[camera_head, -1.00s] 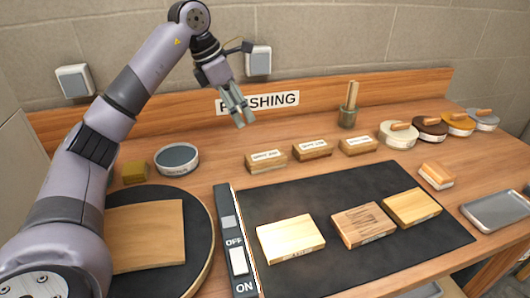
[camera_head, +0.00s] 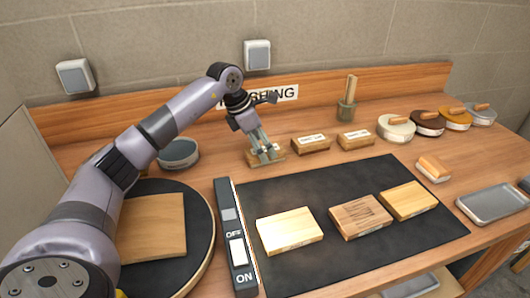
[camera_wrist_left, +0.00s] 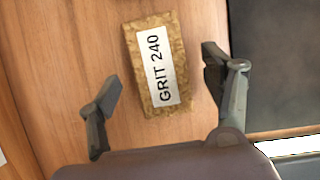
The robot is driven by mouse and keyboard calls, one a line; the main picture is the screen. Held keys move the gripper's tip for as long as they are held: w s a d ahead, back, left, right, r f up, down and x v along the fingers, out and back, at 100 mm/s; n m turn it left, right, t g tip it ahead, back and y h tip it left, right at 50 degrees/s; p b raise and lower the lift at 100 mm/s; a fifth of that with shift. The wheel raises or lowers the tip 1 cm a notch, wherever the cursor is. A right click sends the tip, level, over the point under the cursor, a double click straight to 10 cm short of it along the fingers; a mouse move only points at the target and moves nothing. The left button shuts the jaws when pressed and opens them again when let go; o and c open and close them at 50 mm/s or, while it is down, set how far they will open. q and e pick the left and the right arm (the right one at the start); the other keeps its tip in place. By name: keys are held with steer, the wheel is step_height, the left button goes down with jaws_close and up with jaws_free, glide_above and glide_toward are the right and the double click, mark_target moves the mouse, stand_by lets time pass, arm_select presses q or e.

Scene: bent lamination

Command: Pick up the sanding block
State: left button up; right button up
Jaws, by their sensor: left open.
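A brown sanding block (camera_head: 280,157) with a white label stands at the left end of a row of three blocks behind the black mat. In the left wrist view the block (camera_wrist_left: 178,103) shows its label "GRIT 240". My left gripper (camera_head: 265,155) is open over it, pointing down, and partly hides it in the head view. In the left wrist view its two fingers stand apart on either side of the block, with gaps to both sides. Two similar labelled blocks, the middle one (camera_head: 311,145) and the right one (camera_head: 356,140), stand to the right. My right gripper is not in view.
The black mat (camera_head: 300,190) in front holds three light wooden pieces. A round turntable (camera_head: 200,215) with a board and a switch strip (camera_head: 229,213) lie left. A round tin (camera_head: 180,153), a holder with sticks (camera_head: 346,110) and several lidded tins stand around. A metal tray (camera_head: 492,203) is at right.

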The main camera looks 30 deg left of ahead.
arm_select(q)
steer(key=shift+x, duration=0.9)
steer(key=shift+c, duration=0.2)
steer(key=c, duration=1.2)
